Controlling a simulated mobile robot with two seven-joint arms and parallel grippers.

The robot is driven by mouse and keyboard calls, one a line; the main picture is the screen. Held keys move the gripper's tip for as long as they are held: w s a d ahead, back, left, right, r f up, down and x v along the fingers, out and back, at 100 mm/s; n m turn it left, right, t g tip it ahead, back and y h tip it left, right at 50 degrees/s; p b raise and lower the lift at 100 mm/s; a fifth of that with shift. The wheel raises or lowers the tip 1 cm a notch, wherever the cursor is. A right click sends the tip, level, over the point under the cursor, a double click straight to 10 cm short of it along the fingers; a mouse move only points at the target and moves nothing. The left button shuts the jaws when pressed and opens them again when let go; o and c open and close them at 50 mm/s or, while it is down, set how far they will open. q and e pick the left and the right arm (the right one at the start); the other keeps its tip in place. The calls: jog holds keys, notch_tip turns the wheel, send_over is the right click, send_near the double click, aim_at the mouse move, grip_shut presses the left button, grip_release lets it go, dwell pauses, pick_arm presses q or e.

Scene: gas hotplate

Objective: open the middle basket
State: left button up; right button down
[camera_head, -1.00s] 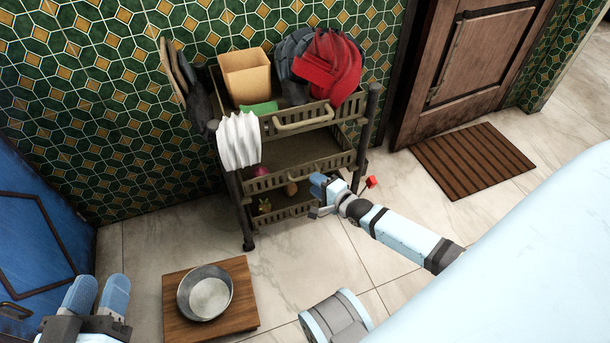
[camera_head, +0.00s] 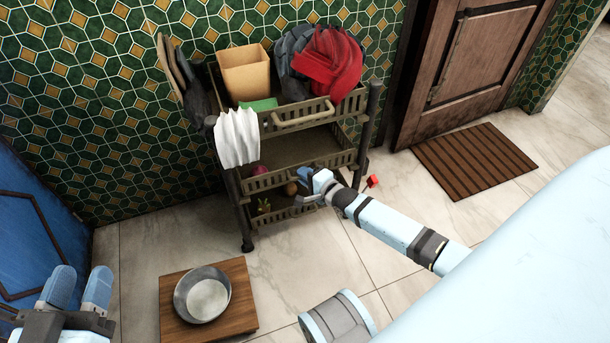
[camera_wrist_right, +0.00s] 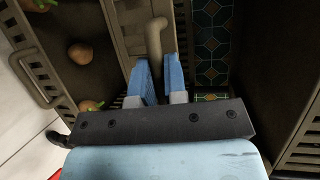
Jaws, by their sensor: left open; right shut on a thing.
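The dark olive cart has three stacked baskets. The middle basket (camera_head: 300,148) lies under the top basket (camera_head: 337,108) and above the bottom basket (camera_head: 275,216). My right gripper (camera_head: 306,182) is at the front of the middle basket and partly hides it. In the right wrist view, its blue fingers (camera_wrist_right: 161,80) are shut around the tan bar of the middle basket's handle (camera_wrist_right: 153,40). My left gripper (camera_head: 78,288) is open and empty at the lower left, away from the cart.
The top basket holds a tan box (camera_head: 244,72) and red cloth (camera_head: 327,60). A white cloth (camera_head: 237,137) hangs at the cart's left. A metal pan (camera_head: 203,294) sits on a wooden board (camera_head: 240,318) on the floor. The floor before the cart is mostly clear.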

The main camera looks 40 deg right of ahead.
jog(key=shift+s, duration=0.2)
pick_arm(q)
notch_tip(320, 180, up, 8)
jog(key=s+n+t+p, duration=0.2)
jog(key=n+p, duration=0.1)
jog(key=p, duration=0.7)
jog(key=shift+s+d+r+n, duration=0.15)
jog(key=shift+d+r+n, duration=0.05)
jog(key=shift+d+n, duration=0.1)
pick_arm(e)
jog(key=s+a, duration=0.3)
jog(key=s, duration=1.3)
jog(key=shift+a, duration=0.4)
jog(key=c, duration=1.2)
grip_release()
